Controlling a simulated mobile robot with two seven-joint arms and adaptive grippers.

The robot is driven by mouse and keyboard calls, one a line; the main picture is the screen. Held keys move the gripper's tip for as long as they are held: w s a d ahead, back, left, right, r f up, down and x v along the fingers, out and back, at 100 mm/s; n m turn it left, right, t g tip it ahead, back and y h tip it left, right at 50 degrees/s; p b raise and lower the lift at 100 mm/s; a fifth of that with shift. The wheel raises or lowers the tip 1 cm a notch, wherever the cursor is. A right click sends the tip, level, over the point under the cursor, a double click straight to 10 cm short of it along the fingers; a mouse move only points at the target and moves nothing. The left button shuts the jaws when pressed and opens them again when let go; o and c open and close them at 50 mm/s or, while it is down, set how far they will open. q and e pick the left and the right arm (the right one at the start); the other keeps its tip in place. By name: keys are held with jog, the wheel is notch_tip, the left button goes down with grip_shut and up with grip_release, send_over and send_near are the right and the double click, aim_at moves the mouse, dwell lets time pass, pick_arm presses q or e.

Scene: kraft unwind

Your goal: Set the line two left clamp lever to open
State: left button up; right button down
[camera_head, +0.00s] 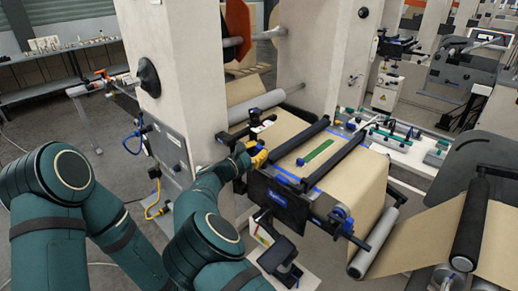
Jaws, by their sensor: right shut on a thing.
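My right gripper (249,157) is small in the head view, at the near left end of the splice table on the unwind stand. It is shut on the left clamp lever, which is mostly hidden by the fingers. A yellow part (259,155) shows right at the fingertips. I cannot tell the lever's angle. The dark clamp bars (300,141) lie across the brown kraft web (350,185). A blue knob (341,213) sits at the right end of the table. My left gripper is not in view.
A pale machine column (185,75) stands close behind my right arm. A black panel with a blue label (277,200) hangs in front of the table. A black device (279,257) stands below it. Another unwind machine (475,165) is at the right, and a bench (60,65) at the back left.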

jog(key=shift+w+r+n, duration=0.15)
jog(key=shift+r+n, duration=0.05)
jog(key=shift+n, duration=0.2)
jog(key=c, duration=0.9)
grip_release()
jog(key=shift+o, duration=0.2)
jog(key=shift+w+f, duration=0.1)
jog(key=shift+f, duration=0.05)
jog(key=shift+a, duration=0.1)
jog(key=v, duration=0.7)
jog(key=shift+s, duration=0.25)
jog(key=shift+a, duration=0.1)
